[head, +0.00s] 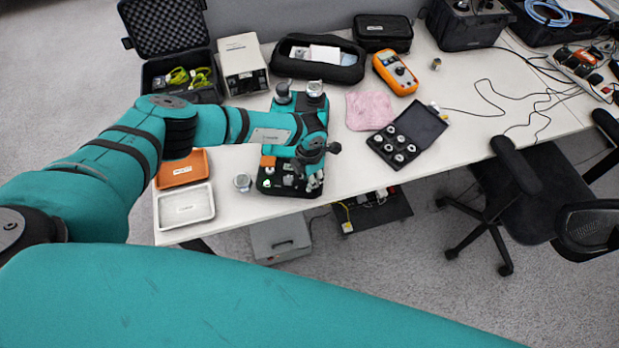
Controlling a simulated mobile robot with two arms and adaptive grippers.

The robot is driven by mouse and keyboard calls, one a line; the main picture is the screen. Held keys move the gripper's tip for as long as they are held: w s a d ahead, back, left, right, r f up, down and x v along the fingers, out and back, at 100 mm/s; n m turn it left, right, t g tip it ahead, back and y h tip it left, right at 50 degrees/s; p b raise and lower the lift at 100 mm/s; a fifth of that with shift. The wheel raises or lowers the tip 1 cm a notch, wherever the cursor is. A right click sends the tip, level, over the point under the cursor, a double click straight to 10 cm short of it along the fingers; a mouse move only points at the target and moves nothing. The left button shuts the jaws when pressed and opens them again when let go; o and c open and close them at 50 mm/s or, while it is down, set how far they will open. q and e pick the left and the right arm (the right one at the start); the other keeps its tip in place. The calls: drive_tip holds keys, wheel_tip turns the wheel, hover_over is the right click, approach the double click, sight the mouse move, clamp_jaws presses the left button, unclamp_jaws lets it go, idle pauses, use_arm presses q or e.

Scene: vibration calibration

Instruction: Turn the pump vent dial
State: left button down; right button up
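A teal unit (280,107) with two round knob-like parts (283,92) on its far end stands on the table, largely covered by my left arm. A black panel (272,186) with small light fittings and an orange piece at its corner lies at its near end. I cannot tell which part is the pump vent dial. My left gripper (314,183) points down over the right side of the black panel. Its fingers are too small and overlapped to tell open from shut, or whether they touch anything. My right gripper is out of view.
An orange tray (182,169) and a white tray (186,207) lie left of the panel. A pink cloth (369,110), an orange meter (395,72) and an open case of weights (396,147) lie right. A chair (530,185) stands at the front right.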

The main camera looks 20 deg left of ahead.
use_arm(q)
drive_tip(key=m+b, duration=0.1)
drive_tip(key=m, duration=0.1)
drive_tip(key=m+b, duration=0.2)
drive_tip(key=shift+w+f, duration=0.1)
drive_tip(key=shift+f, duration=0.1)
drive_tip(key=m+b, duration=0.9)
drive_tip(key=b, duration=0.1)
drive_tip(key=shift+m+b, duration=0.4)
drive_tip(key=shift+r+m+b, duration=0.1)
drive_tip(key=shift+m+b, duration=0.9)
drive_tip(key=shift+b, duration=0.05)
drive_tip(key=shift+r+m+b, duration=0.15)
drive_tip(key=shift+m+b, duration=0.45)
drive_tip(key=shift+m, duration=0.1)
drive_tip(key=c, duration=1.1)
unclamp_jaws()
drive_tip(key=shift+r, duration=0.1)
